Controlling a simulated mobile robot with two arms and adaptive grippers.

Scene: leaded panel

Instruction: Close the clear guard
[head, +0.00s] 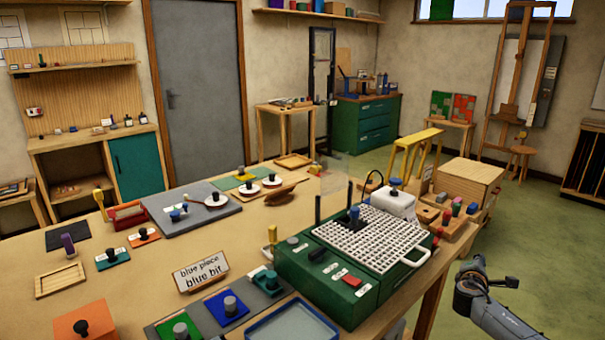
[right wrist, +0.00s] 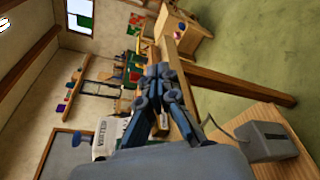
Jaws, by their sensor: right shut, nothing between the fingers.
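A green machine (head: 325,290) stands at the front right of the table. It has a white grid top (head: 372,240), a white U-shaped handle (head: 415,258) at the right and two dark upright posts. A faint see-through panel (head: 336,183), seemingly the clear guard, appears raised behind the grid; its edges are hard to make out. My right gripper (head: 476,272) is off the table's right side, apart from the machine. In the right wrist view its fingers (right wrist: 159,72) are together and empty. My left gripper is not in view.
A white bottle-like unit (head: 394,203) and a wooden rack with coloured pegs (head: 455,222) stand near the machine's right rear. Green floor (head: 545,240) is clear on the right.

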